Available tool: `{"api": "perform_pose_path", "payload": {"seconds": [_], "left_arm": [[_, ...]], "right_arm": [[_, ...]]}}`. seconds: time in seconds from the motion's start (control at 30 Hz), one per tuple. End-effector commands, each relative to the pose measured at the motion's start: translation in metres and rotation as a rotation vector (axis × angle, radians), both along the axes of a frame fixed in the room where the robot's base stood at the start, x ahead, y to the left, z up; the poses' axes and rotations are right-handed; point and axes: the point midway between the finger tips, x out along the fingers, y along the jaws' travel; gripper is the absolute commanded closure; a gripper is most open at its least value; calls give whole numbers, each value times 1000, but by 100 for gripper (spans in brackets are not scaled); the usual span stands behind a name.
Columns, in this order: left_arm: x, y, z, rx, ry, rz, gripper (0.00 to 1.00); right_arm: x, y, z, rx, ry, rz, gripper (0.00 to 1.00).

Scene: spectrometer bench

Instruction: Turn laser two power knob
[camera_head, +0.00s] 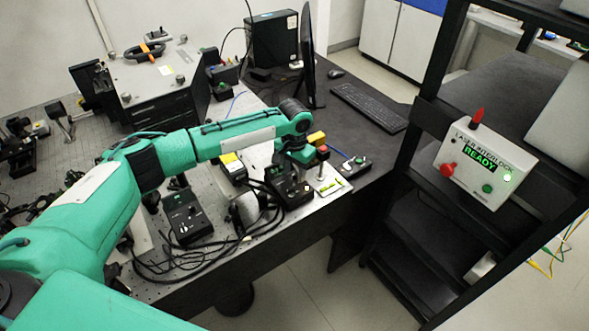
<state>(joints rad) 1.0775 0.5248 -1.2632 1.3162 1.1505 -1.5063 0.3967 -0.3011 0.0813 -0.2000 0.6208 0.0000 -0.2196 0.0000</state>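My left arm reaches across the bench from the left. Its gripper (292,168) is at the arm's far end, pointing down over a black control box (289,191) near the bench's front edge. The fingertips are small and dark against the box, so I cannot tell whether they touch a knob or how far apart they are. Another black control box (186,217) with a small display and knob stands to the left. I cannot read which box belongs to laser two, and its power knob is not clearly visible. My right gripper is not in view.
A small black box (354,167) with buttons and a post on a plate (328,182) stand right of the gripper. Black cables (205,262) lie along the front edge. A monitor (308,55), keyboard (369,107) and rack-mounted interlock box (486,161) reading READY are farther right.

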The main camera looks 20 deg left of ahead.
Motion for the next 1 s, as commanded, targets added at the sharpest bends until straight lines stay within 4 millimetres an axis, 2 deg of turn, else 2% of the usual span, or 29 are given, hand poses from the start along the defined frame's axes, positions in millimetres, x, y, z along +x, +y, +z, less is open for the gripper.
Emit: {"api": "perform_pose_path", "payload": {"seconds": [0.1, 0.3, 0.47, 0.73, 1.0], "left_arm": [[0, 0, 0, 0, 0, 0, 63], [0, 0, 0, 0, 0, 0, 100], [0, 0, 1, 0, 0, 6, 100], [-1, 0, 2, 0, 3, 106, 100], [0, 0, 0, 0, 1, 122, 100]], "right_arm": [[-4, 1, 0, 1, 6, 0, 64], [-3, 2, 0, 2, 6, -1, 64], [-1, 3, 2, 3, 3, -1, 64], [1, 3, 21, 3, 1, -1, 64], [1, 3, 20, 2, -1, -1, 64]]}}
